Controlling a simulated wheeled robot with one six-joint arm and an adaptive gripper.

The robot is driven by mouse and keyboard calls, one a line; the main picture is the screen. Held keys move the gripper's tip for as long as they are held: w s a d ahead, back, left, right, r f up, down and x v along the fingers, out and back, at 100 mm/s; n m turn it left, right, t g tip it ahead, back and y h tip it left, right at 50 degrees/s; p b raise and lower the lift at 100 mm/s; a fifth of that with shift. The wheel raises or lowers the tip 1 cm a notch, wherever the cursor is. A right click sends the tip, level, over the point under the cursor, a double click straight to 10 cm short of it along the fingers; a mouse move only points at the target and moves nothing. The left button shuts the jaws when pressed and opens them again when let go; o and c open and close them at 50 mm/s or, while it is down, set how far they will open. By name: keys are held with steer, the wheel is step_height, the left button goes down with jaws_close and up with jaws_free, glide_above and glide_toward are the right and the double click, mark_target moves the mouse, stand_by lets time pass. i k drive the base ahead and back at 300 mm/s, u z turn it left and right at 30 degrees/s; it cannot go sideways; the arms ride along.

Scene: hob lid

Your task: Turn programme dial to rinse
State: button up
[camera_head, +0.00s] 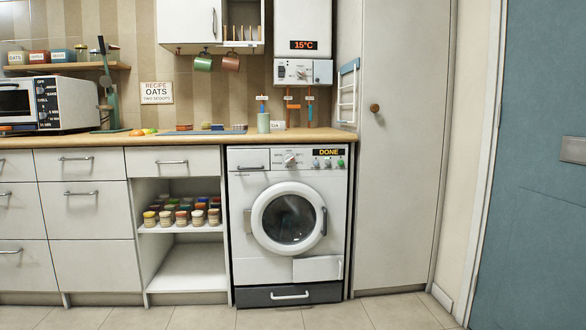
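The programme dial (290,160) is a small pale knob on the upper panel of the white washing machine (240,240). Markings sit around the dial but are too small to read, so I cannot tell its setting. To the right of the dial, a display (328,152) reads "DONE" in orange. Below the display are several small coloured buttons (327,163). The round door (289,218) looks closed, with dark glass. My gripper is not in view.
Bare tiled floor (205,317) lies in front of the machine. The wooden counter (200,138) runs above it. A tall closed cupboard (398,200) stands to the right. An open shelf unit with several jars (180,215) is on the left. A boiler (302,72) hangs above.

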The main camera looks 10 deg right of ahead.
mark_target(288, 159)
steer(key=u, duration=1.05)
steer(key=i, duration=1.75)
steer(key=z, duration=0.8)
steer(key=i, duration=0.25)
steer(key=z, duration=0.3)
